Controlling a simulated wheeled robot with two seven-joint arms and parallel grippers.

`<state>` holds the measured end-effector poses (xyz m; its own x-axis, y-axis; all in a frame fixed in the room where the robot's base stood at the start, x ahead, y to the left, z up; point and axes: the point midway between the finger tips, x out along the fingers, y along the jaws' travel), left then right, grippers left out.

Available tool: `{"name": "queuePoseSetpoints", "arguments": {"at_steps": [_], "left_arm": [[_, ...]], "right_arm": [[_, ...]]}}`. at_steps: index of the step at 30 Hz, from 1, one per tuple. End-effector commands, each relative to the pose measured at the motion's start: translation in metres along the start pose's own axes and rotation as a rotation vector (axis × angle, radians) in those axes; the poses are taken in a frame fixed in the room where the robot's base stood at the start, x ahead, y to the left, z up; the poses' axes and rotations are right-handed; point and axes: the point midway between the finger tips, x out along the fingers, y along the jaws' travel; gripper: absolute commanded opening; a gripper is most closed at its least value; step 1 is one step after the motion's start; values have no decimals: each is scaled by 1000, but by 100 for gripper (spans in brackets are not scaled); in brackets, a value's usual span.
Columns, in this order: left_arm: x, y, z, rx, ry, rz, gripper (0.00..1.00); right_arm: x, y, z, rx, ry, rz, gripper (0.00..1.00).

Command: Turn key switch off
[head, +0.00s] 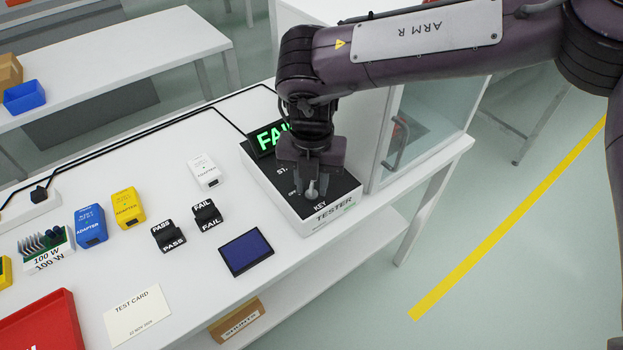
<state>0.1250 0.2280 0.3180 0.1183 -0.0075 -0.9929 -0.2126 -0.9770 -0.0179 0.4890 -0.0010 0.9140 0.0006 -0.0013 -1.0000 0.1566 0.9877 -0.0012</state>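The tester (325,217) is a white box with a black top panel at the right part of the white table. Its display (268,138) shows green letters, partly hidden by my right arm, that read "FA". The key switch (312,190) is a small grey piece on the panel near the word "KEY". My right gripper (311,185) points down over it, with its fingers at the key. I cannot tell whether the fingers are closed on the key, or which way the key points. My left gripper is not in view.
A glass-fronted cabinet (420,110) stands right of the tester. White, yellow (128,207) and blue (91,226) adapters, black PASS and FAIL blocks (207,214), a dark blue panel (246,252), a test card (138,315) and a red tray (45,330) lie to the left.

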Motion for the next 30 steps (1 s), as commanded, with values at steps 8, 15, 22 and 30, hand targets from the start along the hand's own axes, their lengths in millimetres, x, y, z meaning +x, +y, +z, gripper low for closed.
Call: {"name": "queuePoseSetpoints", "arguments": {"at_steps": [8, 15, 22, 30], "left_arm": [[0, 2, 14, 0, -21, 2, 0], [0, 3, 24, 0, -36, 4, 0], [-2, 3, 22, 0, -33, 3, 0], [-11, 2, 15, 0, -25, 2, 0]], "right_arm": [[0, 0, 0, 0, 0, 0, 9], [0, 0, 0, 0, 1, 0, 0], [-1, 0, 0, -29, 2, 1, 0], [-2, 0, 0, -175, 2, 2, 0]]}}
